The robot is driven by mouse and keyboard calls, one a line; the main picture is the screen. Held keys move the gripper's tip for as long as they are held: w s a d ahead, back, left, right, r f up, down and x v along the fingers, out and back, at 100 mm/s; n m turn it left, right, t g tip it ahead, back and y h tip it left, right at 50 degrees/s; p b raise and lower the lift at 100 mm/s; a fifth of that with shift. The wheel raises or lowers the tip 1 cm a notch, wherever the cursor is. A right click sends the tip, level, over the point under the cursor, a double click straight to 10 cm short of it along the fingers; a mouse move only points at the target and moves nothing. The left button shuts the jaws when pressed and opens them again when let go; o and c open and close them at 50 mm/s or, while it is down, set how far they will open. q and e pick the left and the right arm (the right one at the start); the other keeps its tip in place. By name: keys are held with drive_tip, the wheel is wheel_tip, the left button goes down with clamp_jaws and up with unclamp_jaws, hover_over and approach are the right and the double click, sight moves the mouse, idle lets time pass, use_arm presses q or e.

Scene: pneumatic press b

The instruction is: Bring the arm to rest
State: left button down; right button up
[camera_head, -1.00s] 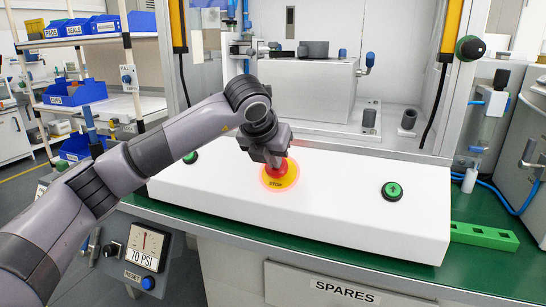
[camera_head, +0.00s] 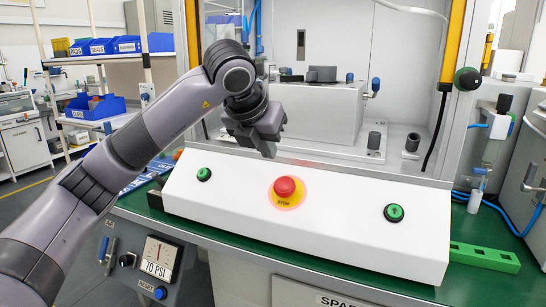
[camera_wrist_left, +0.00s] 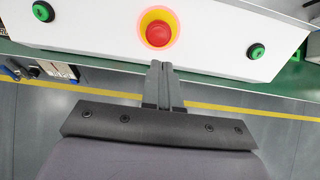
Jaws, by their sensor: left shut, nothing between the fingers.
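My left arm comes in from the left in the head view. Its gripper (camera_head: 268,152) is shut and empty, held above the white control panel (camera_head: 350,232), up and to the left of the red stop button (camera_head: 285,187). The button sits on a yellow disc with a glowing red ring, and the gripper is apart from it. In the left wrist view the closed fingers (camera_wrist_left: 164,68) point toward the panel, just below the red button (camera_wrist_left: 158,33) in the picture. My right gripper is not in view.
Green buttons sit at the panel's left (camera_head: 204,174) and right (camera_head: 394,212). Behind stands the press enclosure with a grey block (camera_head: 318,108). A gauge box (camera_head: 160,258) hangs at the front left. A green holed strip (camera_head: 484,257) lies right of the panel on the green bench.

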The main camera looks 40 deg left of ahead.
use_arm(q)
drive_tip(key=shift+s+r, duration=0.25)
drive_tip(key=shift+r, duration=0.05)
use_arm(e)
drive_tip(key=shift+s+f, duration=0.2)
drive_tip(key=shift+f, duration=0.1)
